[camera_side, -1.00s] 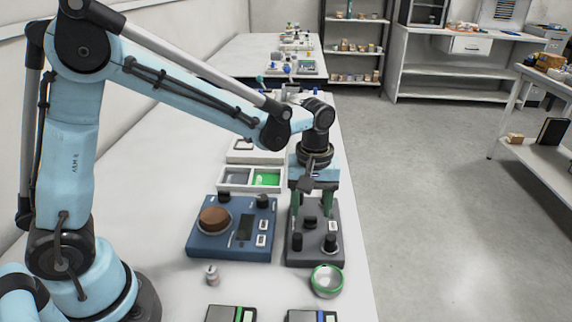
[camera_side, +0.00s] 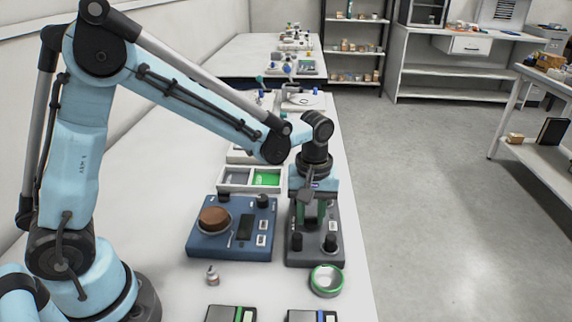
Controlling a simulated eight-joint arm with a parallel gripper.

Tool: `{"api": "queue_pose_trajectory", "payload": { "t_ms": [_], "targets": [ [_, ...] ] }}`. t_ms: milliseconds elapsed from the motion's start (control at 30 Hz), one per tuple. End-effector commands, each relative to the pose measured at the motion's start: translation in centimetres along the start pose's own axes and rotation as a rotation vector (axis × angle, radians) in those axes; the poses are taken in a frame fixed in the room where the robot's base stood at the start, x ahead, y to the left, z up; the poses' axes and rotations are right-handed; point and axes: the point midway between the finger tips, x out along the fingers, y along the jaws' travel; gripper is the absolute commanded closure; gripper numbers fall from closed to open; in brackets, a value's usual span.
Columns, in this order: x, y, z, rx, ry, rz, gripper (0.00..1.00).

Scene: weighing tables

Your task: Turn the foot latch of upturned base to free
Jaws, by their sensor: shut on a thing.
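The dark grey upturned base (camera_side: 316,256) lies on the white table in the side view, with black round feet on its top and a small white label near its right side. My gripper (camera_side: 311,221) is over the middle of this base, pointing down. Its fingers are drawn together low over the top face, shut on the small dark foot latch at the middle. The fingers and the gripper body hide the latch, so its turned position cannot be told. The two front feet stand clear in front of the fingers.
A blue unit (camera_side: 207,248) with a brown disc stands close to the left. A green-rimmed round dish (camera_side: 327,281) is in front, near the table's right edge. A small bottle (camera_side: 212,276) stands front left. A tray (camera_side: 236,179) with grey and green compartments lies behind.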

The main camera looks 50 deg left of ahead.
Motion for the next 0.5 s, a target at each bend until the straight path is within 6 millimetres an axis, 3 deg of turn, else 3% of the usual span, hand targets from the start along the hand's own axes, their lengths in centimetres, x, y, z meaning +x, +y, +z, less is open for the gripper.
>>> {"api": "queue_pose_trajectory", "payload": {
  "t_ms": [267, 500],
  "targets": [
    [-0.02, -0.04, -0.01, 0.045, 0.0, -0.002, 0.99],
    [-0.01, -0.03, -0.02, 0.192, -0.001, -0.002, 0.99]
  ]
}}
